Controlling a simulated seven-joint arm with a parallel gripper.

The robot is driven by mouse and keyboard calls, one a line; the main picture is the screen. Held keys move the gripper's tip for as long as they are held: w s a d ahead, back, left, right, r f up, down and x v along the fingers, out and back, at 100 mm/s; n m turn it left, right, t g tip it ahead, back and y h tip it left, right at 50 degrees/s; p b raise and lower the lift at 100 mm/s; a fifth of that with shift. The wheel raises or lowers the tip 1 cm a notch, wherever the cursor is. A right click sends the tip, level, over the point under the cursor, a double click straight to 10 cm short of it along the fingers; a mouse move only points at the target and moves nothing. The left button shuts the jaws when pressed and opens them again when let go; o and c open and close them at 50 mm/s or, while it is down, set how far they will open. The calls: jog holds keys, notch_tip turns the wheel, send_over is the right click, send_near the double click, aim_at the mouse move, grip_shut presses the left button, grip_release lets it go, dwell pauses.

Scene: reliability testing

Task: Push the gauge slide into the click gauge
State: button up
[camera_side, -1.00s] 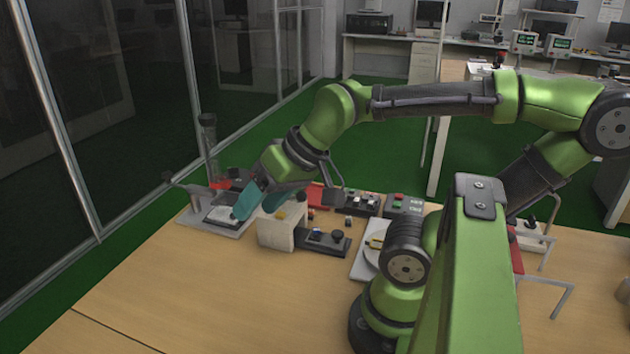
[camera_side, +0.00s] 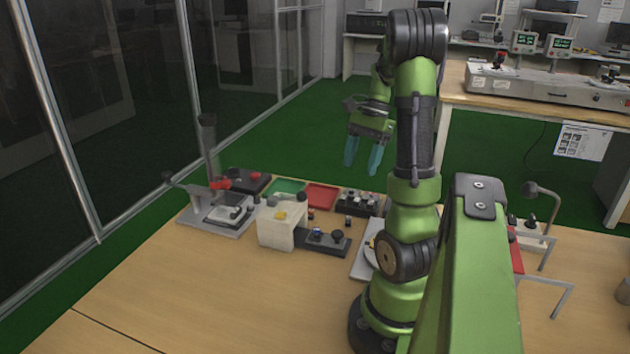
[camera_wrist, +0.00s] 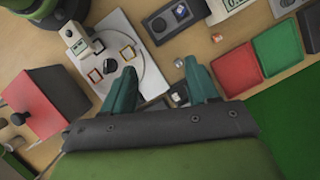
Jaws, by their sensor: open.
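What looks like the click gauge is a cream block (camera_side: 277,230) with a yellow button on top, standing mid-table in the side view. A dark low piece with a round knob (camera_side: 325,241), likely the gauge slide, sticks out from its right side. How far it sits inside the block cannot be told. In the wrist view the dark piece (camera_wrist: 172,20) is at the top, with part of the cream block (camera_wrist: 226,9) cut off beside it. My gripper (camera_side: 362,158) is open and empty, raised beyond the table's back edge, well apart from both. Its fingers (camera_wrist: 160,88) are spread in the wrist view.
A grey fixture (camera_side: 215,222) with a clear column stands left. A green tray (camera_side: 287,188), a red tray (camera_side: 321,196) and a button panel (camera_side: 358,203) line the back. A white dial plate (camera_wrist: 122,55) and a red box (camera_wrist: 40,104) also show. The front left tabletop is clear.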

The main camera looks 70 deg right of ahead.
send_near(337, 232)
jog(key=x, duration=0.8)
jog(key=shift+s+f, duration=0.15)
jog(key=shift+c, duration=0.2)
grip_shut()
